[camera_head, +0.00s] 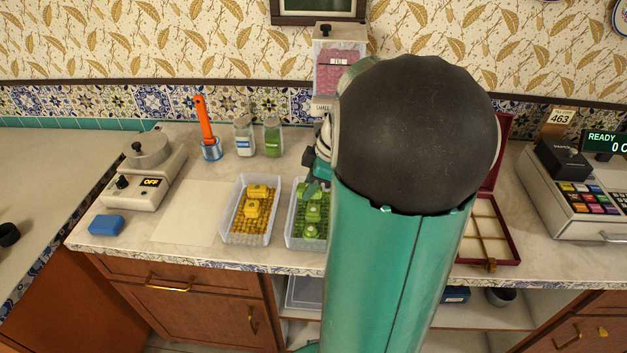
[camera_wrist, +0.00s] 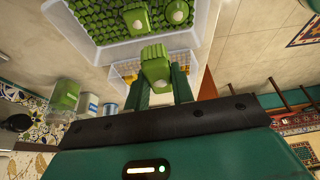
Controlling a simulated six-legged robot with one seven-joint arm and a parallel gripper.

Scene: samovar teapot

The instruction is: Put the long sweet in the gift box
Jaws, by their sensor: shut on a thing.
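My gripper (camera_wrist: 160,88) is shut on a green sweet (camera_wrist: 155,66), a ribbed block with a pale round spot, held between its two green fingers in the wrist view. Beyond it is a clear tray (camera_wrist: 140,45) with green sweets in it. In the head view, my arm hides most of the gripper, and part of it shows near the green sweet tray (camera_head: 293,238). The gift box (camera_head: 513,259), dark red with gold dividers and a raised lid, is open at the right. My arm hides its left part. The compartments in view look empty.
A tray of yellow sweets (camera_head: 231,236) stands left of the green one. Behind are two jars (camera_head: 244,140) and a cup with an orange-handled tool (camera_head: 206,125). A scale (camera_head: 148,180) is at the left, a cash register (camera_head: 580,190) at the right. A dispenser (camera_head: 340,75) stands behind.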

